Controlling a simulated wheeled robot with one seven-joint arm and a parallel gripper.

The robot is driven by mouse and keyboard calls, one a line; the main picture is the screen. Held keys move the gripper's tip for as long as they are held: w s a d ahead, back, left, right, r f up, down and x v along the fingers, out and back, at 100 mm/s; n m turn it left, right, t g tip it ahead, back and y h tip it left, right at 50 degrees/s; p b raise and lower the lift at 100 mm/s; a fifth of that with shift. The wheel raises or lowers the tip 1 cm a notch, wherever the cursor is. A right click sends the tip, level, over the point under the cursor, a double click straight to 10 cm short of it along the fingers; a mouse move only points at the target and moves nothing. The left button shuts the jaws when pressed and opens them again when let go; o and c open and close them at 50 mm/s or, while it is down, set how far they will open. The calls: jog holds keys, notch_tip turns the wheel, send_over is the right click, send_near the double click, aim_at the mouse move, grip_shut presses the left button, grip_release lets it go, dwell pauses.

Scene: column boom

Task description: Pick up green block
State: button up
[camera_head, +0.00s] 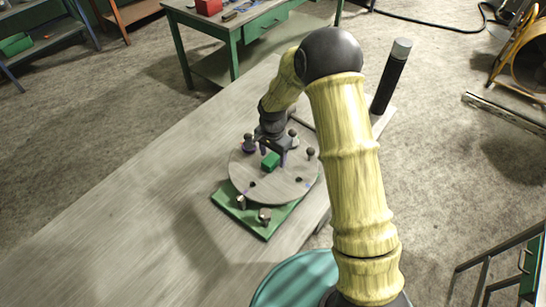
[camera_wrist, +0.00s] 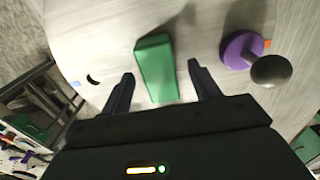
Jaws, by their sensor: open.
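The green block (camera_head: 270,161) lies on a round grey disc (camera_head: 262,193), which sits on a green base plate (camera_head: 266,230) on the long table. In the wrist view the green block (camera_wrist: 156,68) lies lengthwise between and ahead of my two fingertips. My gripper (camera_head: 273,152) is above the disc at the block. In the wrist view my gripper (camera_wrist: 160,78) is open, with a gap on each side of the block.
A purple-based peg with a dark round knob (camera_wrist: 270,70) stands to the right of the block. Other knobbed pegs (camera_head: 311,153) stand around the disc. The long grey table (camera_head: 130,190) is bare at left. A green workbench (camera_head: 232,42) stands behind it.

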aim_at(273, 157)
jog(key=shift+f, duration=0.65)
jog(key=c, duration=1.1)
jog(key=shift+r, duration=0.15)
notch_tip(273, 157, up, 10)
jog(key=b, duration=0.2)
jog(key=shift+b, duration=0.35)
